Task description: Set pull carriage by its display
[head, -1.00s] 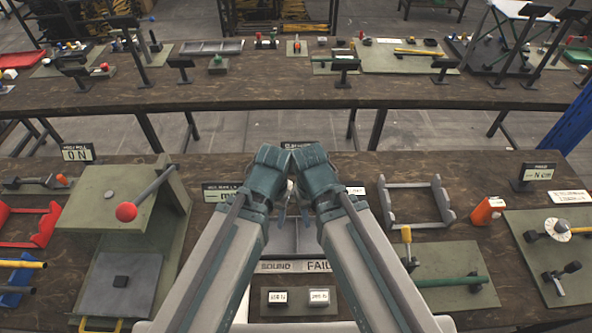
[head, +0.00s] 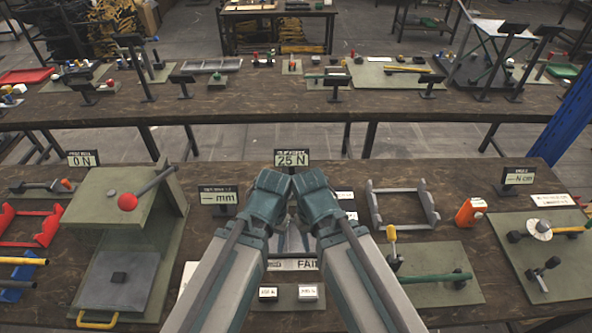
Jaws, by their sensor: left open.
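A small black display (head: 292,158) reading 25 N stands at the back of the near bench, just behind my grippers. My left gripper (head: 271,190) and right gripper (head: 311,188) are close together in front of it. Their fingers are hidden behind their own bodies, so I cannot see what they touch. A grey fixture (head: 293,238) shows only in part between my arms, with a plate lettered FAI (head: 306,264) in front of it. I cannot make out the pull carriage itself; it may be hidden by my grippers.
A green press (head: 123,215) with a red-knobbed lever (head: 127,202) and a 0 N display (head: 83,158) stands at left.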

